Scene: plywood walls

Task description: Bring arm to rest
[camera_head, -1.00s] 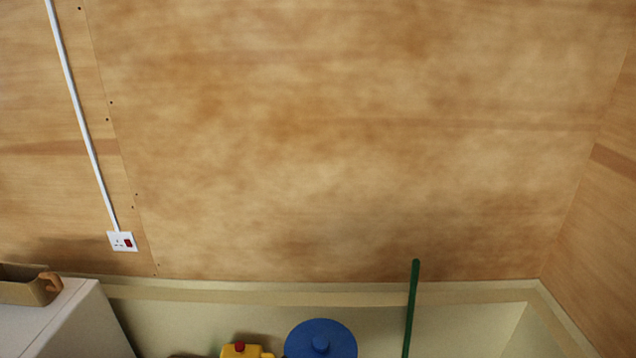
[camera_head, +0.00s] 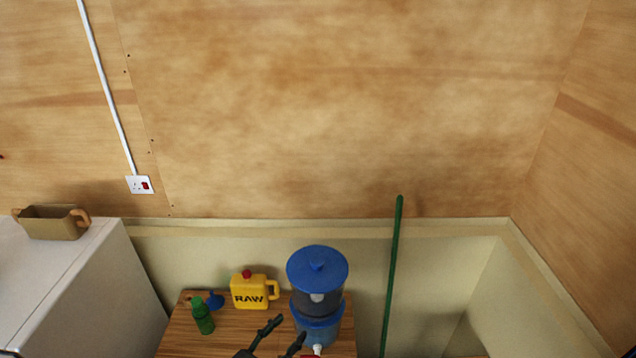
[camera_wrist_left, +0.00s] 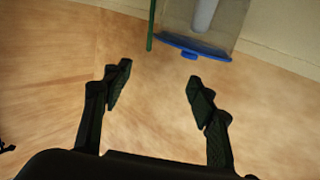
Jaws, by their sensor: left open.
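My left gripper (camera_head: 286,332) shows at the bottom centre of the head view, in front of the wooden table. Its two dark fingers are spread apart. In the left wrist view, the open fingers (camera_wrist_left: 158,76) have nothing between them. A water dispenser with a blue lid (camera_head: 317,266) stands just beyond the gripper, and in the wrist view its clear body (camera_wrist_left: 222,22) appears upside down past the fingers. I cannot tell the exact gap between them. My right gripper is in neither view.
The wooden table (camera_head: 182,335) also bears a yellow jug (camera_head: 249,292), a green bottle (camera_head: 202,316) and a blue funnel (camera_head: 215,301). A green pole (camera_head: 393,270) stands right of the dispenser. A white cabinet (camera_head: 95,285) at left bears a brown container (camera_head: 52,224).

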